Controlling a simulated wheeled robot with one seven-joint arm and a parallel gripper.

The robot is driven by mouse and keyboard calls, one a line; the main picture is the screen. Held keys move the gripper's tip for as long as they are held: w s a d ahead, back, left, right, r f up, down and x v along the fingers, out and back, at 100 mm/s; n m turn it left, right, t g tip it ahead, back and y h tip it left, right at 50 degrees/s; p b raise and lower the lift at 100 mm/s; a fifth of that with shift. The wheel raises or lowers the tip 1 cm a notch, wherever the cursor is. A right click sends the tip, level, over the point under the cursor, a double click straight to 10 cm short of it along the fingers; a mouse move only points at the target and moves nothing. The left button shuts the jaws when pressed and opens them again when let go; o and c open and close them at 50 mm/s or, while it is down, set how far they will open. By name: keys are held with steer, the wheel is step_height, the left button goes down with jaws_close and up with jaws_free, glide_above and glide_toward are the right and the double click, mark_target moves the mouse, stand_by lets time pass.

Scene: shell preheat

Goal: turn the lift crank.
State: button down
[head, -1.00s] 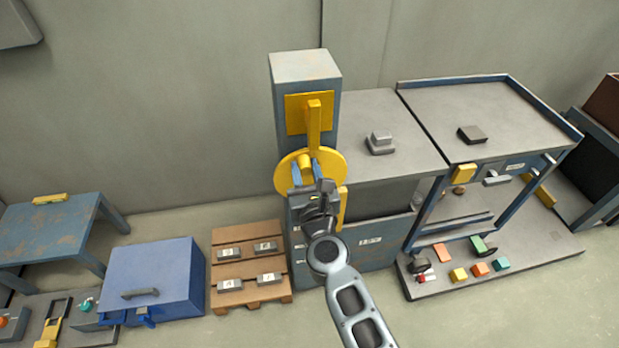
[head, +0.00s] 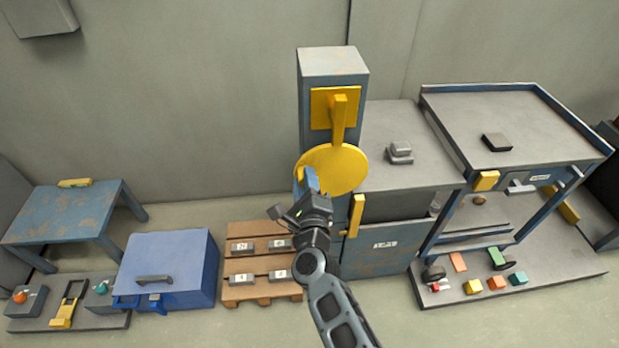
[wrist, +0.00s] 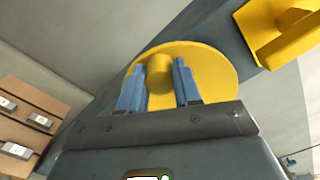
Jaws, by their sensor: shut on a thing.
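The lift crank is a yellow disc (head: 340,168) on the front of a tall blue-grey column (head: 333,63). Its round yellow knob (wrist: 159,72) shows in the wrist view, between the two blue fingers. My gripper (head: 309,182) is at the lower left part of the disc in the head view. In the wrist view my gripper (wrist: 158,84) is shut on the knob, one finger on each side. In the head view the fingers hide the knob. A yellow bracket with an arm (head: 339,115) is on the column above the disc.
A yellow upright bar (head: 356,215) is close to the right of my gripper. A grey-topped cabinet (head: 385,255) adjoins the column. A wooden pallet (head: 262,294) with several grey blocks and a blue chest (head: 190,250) are at the left. Bare wall is behind.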

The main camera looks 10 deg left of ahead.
mark_target(333, 179)
steer(key=d+f+n+b, duration=0.2)
steer(key=f+n, duration=0.3)
steer(key=n, duration=0.5)
steer(key=w+d+f+n+b, duration=0.1)
steer(key=d+f+n, duration=0.3)
steer(key=n, duration=0.7)
steer(key=shift+w+d+f+n+b, duration=0.3)
steer(key=shift+f+b, duration=0.3)
steer(key=shift+b, duration=0.25)
steer(key=c, duration=1)
jaws_free()
steer(key=shift+o, duration=1.1)
steer(key=shift+w+r, duration=0.1)
steer(key=shift+r, duration=0.05)
